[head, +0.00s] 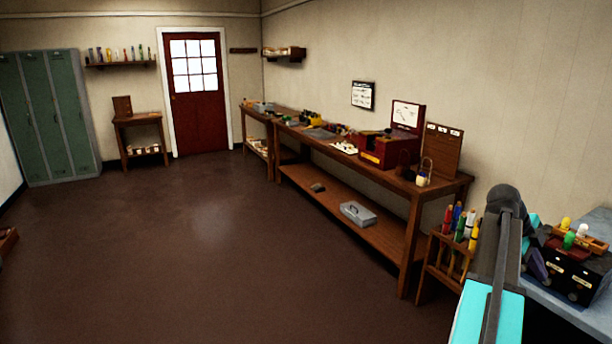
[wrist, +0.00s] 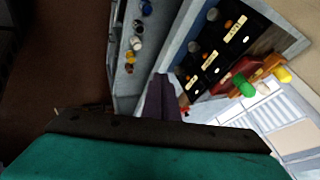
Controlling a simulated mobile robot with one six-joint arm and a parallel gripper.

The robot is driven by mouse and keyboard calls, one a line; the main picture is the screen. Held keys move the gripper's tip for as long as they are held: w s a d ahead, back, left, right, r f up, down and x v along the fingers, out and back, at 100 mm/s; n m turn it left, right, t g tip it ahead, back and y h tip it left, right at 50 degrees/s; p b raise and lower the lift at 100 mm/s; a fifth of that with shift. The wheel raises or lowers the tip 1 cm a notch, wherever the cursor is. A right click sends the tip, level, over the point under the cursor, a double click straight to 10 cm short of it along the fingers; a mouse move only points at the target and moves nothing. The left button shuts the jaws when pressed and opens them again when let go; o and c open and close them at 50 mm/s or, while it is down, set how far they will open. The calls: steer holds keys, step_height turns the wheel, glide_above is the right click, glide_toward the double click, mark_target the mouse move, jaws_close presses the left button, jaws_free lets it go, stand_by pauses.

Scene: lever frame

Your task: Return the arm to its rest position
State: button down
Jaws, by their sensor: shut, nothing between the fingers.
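My arm rises at the lower right of the head view, a turquoise and dark grey link bent over at the top. My gripper (head: 537,266) shows as dark purplish fingers just behind it, beside the left side of a black lever frame (head: 570,278). In the wrist view my gripper (wrist: 163,95) points at the picture's middle, its fingers together and empty. I cannot tell whether the fingers touch the frame.
A grey-blue bench (head: 590,317) carries the frame. A long wooden workbench (head: 345,166) with a red box (head: 385,150) runs along the wall.

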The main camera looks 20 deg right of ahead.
steer(key=w+a+f+n, duration=0.4)
steer(key=w+a+f, duration=0.9)
steer(key=w+f, duration=0.25)
steer(key=w+a+f+n+y, duration=0.1)
steer(key=w+a+f+n, duration=0.15)
steer(key=a+f, duration=0.75)
steer(key=w+a+f+n+y, duration=0.1)
steer(key=a+f+n, duration=0.2)
steer(key=a+f, duration=0.65)
steer(key=s+a+f+n+g+y, duration=0.1)
steer(key=s+a+f+n, duration=0.25)
steer(key=a+f, duration=0.45)
steer(key=s+a+f+n, duration=0.35)
steer(key=a+f, duration=0.25)
steer(key=a, duration=0.4)
steer(key=s+a+f+n+y, duration=0.1)
steer(key=s+a+f+n, duration=0.3)
steer(key=s+a+n, duration=0.3)
steer(key=s+a+f+n+y, duration=0.2)
steer(key=s+a+f+n, duration=0.3)
steer(key=s+a+n, duration=0.3)
steer(key=shift+s+a+n+g, duration=0.3)
steer(key=shift+a+n, duration=0.15)
steer(key=shift+n, duration=0.7)
